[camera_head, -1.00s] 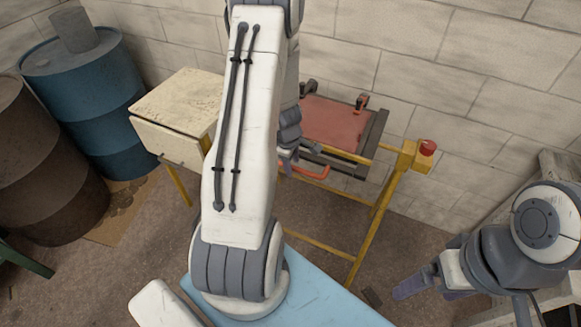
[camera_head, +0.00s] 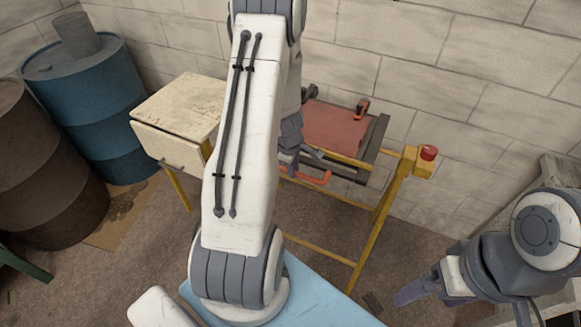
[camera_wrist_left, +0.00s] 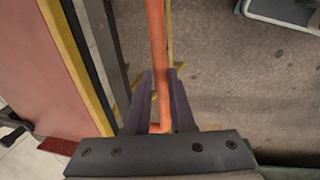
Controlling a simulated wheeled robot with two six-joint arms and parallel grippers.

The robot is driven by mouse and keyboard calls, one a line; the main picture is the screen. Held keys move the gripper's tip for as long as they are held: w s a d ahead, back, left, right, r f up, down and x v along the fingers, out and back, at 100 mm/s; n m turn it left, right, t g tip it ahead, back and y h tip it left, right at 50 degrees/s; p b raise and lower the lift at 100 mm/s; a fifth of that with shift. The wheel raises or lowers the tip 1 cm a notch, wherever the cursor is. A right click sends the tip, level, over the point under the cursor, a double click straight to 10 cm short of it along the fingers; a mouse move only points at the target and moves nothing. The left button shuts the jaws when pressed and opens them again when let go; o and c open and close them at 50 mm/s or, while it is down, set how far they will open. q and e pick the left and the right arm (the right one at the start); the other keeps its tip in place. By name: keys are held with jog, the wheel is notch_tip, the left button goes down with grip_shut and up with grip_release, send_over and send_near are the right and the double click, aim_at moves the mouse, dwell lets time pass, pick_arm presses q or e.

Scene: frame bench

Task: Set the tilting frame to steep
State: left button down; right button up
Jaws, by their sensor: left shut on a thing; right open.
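The tilting frame is a dark frame with a red panel (camera_head: 335,128), carried on a yellow stand (camera_head: 368,225). The panel leans back toward the wall; its exact angle is hard to tell. An orange handle (camera_head: 318,179) sticks out at its near lower edge. My left gripper (camera_wrist_left: 162,88) is shut on the orange handle, which runs lengthwise between the fingers in the left wrist view (camera_wrist_left: 157,45). In the head view my left arm hides the frame's left side and most of this grip. My right gripper (camera_head: 420,290) is open and empty at lower right, away from the frame.
A cream cabinet (camera_head: 180,108) stands left of the frame. Blue (camera_head: 85,90) and brown (camera_head: 40,165) barrels stand farther left. A red button (camera_head: 429,152) tops the stand's right post. A block wall is close behind. The floor right of the stand looks mostly clear.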

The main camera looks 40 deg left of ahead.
pick_arm(q)
jog(key=shift+s+d+f, duration=0.15)
jog(key=shift+s+d, duration=0.05)
jog(key=shift+s, duration=0.05)
dwell(0.7)
